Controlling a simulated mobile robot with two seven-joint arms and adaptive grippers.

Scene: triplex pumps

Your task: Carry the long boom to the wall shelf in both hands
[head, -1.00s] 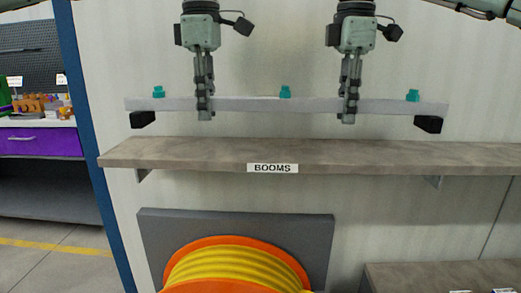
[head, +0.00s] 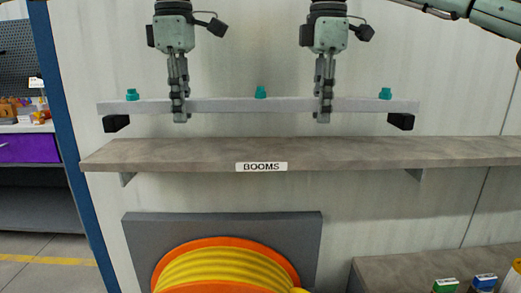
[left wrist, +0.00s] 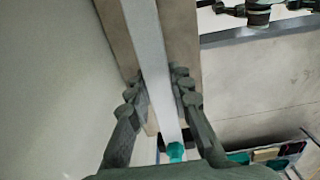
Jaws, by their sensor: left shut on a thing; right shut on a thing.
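The long boom (head: 250,105) is a light grey bar with teal fittings on top and a black block under each end. In the head view it hangs level, a little above the wall shelf (head: 380,153), with a gap between them. My left gripper (head: 180,115) is shut on the boom left of its middle. My right gripper (head: 323,115) is shut on it right of its middle. In the left wrist view the boom (left wrist: 147,45) runs between the fingers of my left gripper (left wrist: 158,100), with a teal fitting (left wrist: 175,151) near the palm.
The shelf carries a BOOMS label (head: 261,167), and its top looks clear. Below it is an orange and yellow hose reel (head: 228,265) on a grey plate. A blue post (head: 62,130) stands left of the shelf. A lower bench (head: 400,270) with small items is at bottom right.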

